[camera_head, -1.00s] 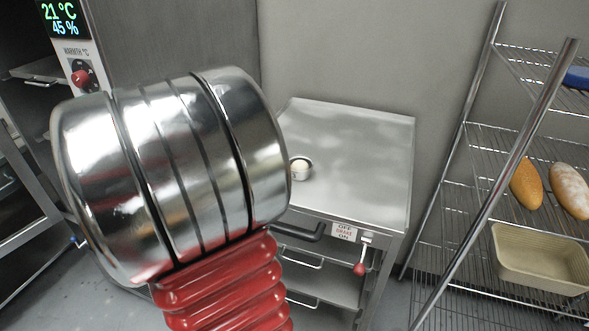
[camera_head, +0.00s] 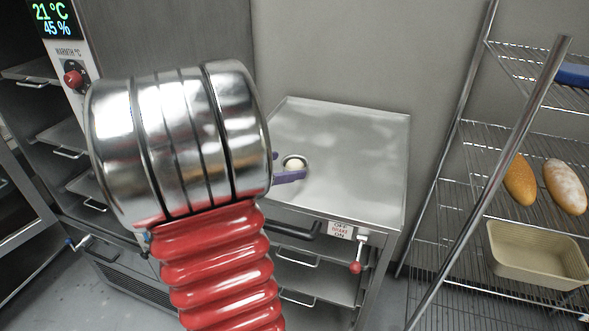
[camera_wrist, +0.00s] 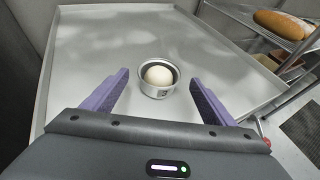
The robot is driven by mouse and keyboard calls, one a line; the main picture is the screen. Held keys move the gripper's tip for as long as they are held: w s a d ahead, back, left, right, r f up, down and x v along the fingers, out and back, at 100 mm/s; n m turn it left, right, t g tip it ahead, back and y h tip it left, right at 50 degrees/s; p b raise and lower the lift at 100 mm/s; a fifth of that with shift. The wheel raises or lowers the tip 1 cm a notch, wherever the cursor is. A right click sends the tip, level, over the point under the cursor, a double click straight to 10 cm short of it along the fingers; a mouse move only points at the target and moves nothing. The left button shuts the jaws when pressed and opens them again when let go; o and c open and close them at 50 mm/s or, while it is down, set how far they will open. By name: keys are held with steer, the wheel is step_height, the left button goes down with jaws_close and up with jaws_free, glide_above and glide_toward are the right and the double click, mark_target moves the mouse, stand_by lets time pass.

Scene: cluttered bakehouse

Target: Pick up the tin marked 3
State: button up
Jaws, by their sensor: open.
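A small round metal tin (camera_wrist: 157,91) with a pale dough ball (camera_wrist: 158,75) in it stands on the steel top of a cart. The tin also shows in the head view (camera_head: 294,168), partly behind a purple finger. No number is readable on it in either view. My gripper (camera_wrist: 160,98) is open, with its two purple fingers apart, one on each side of the tin in the wrist view. The fingers look clear of the tin. In the head view my arm hides most of the gripper (camera_head: 285,176).
The cart top (camera_head: 350,140) is otherwise bare, with a raised rim. A brake lever with a red knob (camera_head: 355,267) hangs at its front. A wire rack with loaves (camera_head: 566,187) and a beige basket (camera_head: 535,255) stands right. A proofing cabinet with a red dial (camera_head: 73,78) stands left.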

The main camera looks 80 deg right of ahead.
mark_target(291, 163)
steer(key=shift+x, duration=2.6)
steer(key=shift+r, duration=0.1)
steer(key=shift+c, duration=0.6)
steer(key=c, duration=1)
steer(key=shift+w+r, duration=0.1)
step_height(291, 163, up, 10)
steer(key=shift+f, duration=0.1)
